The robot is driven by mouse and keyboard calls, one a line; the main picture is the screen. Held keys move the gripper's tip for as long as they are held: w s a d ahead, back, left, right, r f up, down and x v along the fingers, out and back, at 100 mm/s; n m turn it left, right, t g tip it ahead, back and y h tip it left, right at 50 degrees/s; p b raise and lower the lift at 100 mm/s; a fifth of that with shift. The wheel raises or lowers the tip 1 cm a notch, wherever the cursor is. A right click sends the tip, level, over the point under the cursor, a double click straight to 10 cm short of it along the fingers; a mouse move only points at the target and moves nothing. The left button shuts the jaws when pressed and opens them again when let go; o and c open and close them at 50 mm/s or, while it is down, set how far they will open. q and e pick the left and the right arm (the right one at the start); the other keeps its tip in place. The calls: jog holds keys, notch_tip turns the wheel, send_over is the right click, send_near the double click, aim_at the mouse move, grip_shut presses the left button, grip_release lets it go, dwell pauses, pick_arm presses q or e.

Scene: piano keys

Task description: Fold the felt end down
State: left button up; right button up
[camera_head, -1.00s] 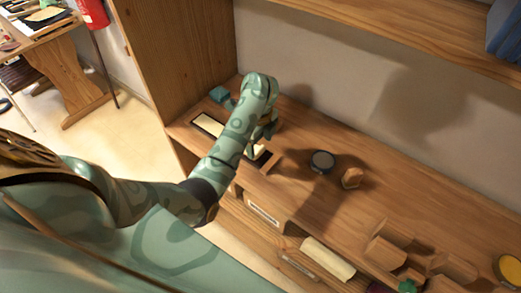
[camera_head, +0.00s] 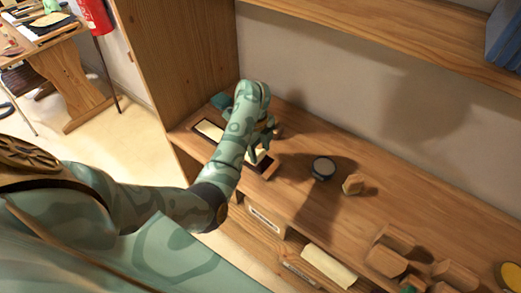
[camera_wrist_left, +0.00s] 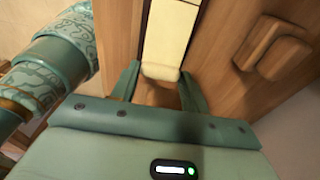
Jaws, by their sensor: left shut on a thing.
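A cream felt strip (camera_head: 210,130) lies in a dark-lined wooden frame (camera_head: 264,168) at the left end of the shelf. My left arm covers the strip's middle in the head view. My left gripper (camera_head: 260,145) is over the frame's right part. In the left wrist view the strip (camera_wrist_left: 168,30) runs down from the top edge to a blunt end. That end is between the fingers of my left gripper (camera_wrist_left: 160,84), which is shut on it. The exact contact is hard to see. My right gripper is not in view.
A dark round puck (camera_head: 323,166) and a small wooden block (camera_head: 353,184) stand to the right on the shelf. Several larger blocks (camera_head: 385,260) lie at the front right. A teal block (camera_head: 222,101) is behind the frame. A wooden side panel (camera_head: 185,70) bounds the left.

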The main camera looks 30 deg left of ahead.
pick_arm(q)
jog(key=shift+w+a+r+h+p, duration=0.1)
jog(key=shift+a+r+h+p, duration=0.35)
jog(key=shift+r+h, duration=0.25)
jog(key=shift+o, duration=0.2)
jog(key=shift+a+r, duration=0.15)
jog(key=shift+a, duration=0.15)
jog(key=shift+c, duration=0.2)
jog(key=o, duration=1)
jog(key=shift+a, duration=0.1)
jog(key=o, duration=0.4)
jog(key=shift+r, duration=0.2)
jog(key=p+v, duration=0.8)
jog(key=v, duration=0.7)
jog(key=shift+a+r, duration=0.15)
jog(key=shift+r, duration=0.25)
